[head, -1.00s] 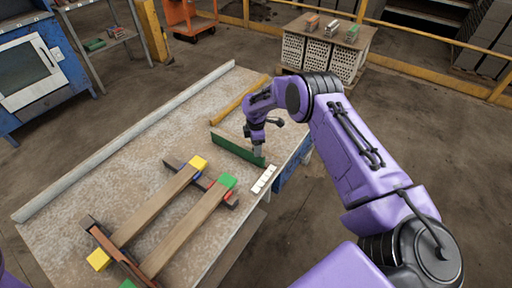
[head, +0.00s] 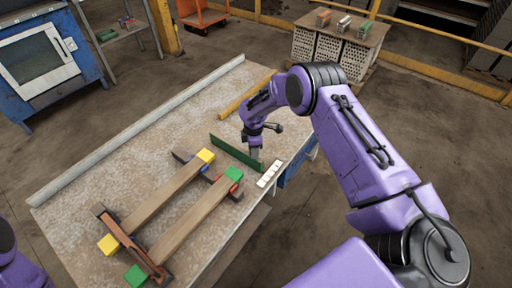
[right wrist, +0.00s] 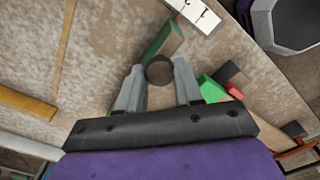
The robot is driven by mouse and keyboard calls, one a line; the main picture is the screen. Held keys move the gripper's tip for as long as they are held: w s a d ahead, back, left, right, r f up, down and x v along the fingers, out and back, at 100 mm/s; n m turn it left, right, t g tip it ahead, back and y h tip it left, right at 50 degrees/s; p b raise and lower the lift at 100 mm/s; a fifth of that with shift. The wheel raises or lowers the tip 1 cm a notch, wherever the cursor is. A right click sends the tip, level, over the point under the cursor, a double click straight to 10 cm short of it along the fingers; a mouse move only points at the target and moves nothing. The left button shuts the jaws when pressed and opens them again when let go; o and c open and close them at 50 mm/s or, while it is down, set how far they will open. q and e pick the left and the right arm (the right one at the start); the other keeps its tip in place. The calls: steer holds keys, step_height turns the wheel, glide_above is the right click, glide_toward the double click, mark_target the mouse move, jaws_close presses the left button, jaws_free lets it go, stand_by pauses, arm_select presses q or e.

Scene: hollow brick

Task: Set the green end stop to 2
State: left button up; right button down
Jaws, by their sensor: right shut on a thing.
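The green end stop (head: 236,151) is a long green bar standing on edge on the table. Its near end is beside a white scale strip (head: 270,173) with dark marks, whose figures I cannot read. My right gripper (head: 256,156) is over the bar's near end. In the right wrist view, my right gripper (right wrist: 160,85) is shut on a dark round knob (right wrist: 160,69) of the end stop. The green bar (right wrist: 168,40) runs beneath it, and the strip (right wrist: 197,12) lies just past its end. My left gripper is out of view.
Two wooden planks (head: 163,194) with yellow and green end blocks lie across dark rails nearby. A yellow bar (head: 248,95) lies behind the end stop. A long pale rail (head: 140,128) edges the table. Hollow bricks (head: 340,58) stand beyond it.

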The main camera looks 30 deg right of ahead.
steer(key=c, duration=0.7)
jaws_free()
steer(key=shift+c, duration=0.2)
step_height(320, 180, up, 10)
steer(key=b, duration=0.1)
steer(key=shift+r, duration=0.25)
steer(key=shift+f, duration=0.1)
